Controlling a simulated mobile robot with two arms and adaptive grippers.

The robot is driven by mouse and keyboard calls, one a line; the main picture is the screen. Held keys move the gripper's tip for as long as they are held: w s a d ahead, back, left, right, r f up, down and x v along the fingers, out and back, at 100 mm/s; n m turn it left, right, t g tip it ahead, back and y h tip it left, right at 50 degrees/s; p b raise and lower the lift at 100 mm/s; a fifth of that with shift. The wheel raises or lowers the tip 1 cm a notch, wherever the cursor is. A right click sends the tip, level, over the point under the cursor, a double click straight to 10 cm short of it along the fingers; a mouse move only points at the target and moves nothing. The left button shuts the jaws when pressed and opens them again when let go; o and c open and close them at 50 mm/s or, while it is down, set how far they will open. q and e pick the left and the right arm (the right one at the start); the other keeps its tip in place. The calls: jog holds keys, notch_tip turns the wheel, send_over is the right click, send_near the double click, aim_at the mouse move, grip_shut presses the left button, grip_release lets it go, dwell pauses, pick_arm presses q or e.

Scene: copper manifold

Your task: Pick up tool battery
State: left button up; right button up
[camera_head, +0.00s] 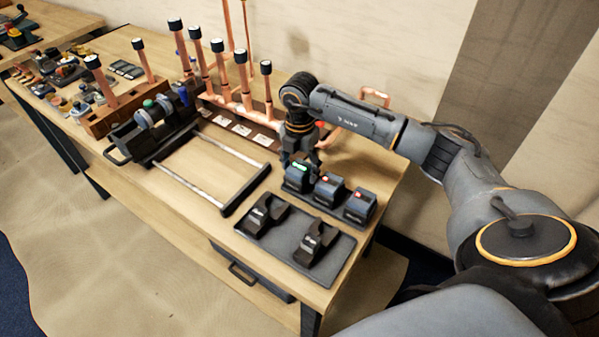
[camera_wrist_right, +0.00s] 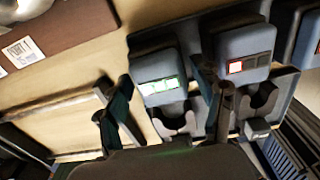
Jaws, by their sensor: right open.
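Three blocky grey-blue tool batteries stand in a row on a dark base at the table's right side. The left battery (camera_head: 298,178) has a green light. The middle battery (camera_head: 329,187) and the right battery (camera_head: 360,204) have red lights. My right gripper (camera_head: 302,158) points down, open, just over the green-lit battery. In the right wrist view, the green-lit battery (camera_wrist_right: 157,72) shows between the two fingers of this gripper (camera_wrist_right: 164,92); contact cannot be told. The red-lit middle battery (camera_wrist_right: 244,50) is close beside one finger. My left gripper is out of view.
A grey tray (camera_head: 338,270) with two black holders (camera_head: 316,243) lies in front of the batteries. A rail frame (camera_head: 190,185) is to the left. Upright copper pipes (camera_head: 243,80) stand behind. Bare wood shows inside the frame.

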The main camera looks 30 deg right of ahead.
jog(key=shift+c, duration=0.2)
jog(key=c, duration=0.9)
jog(key=shift+r, duration=0.1)
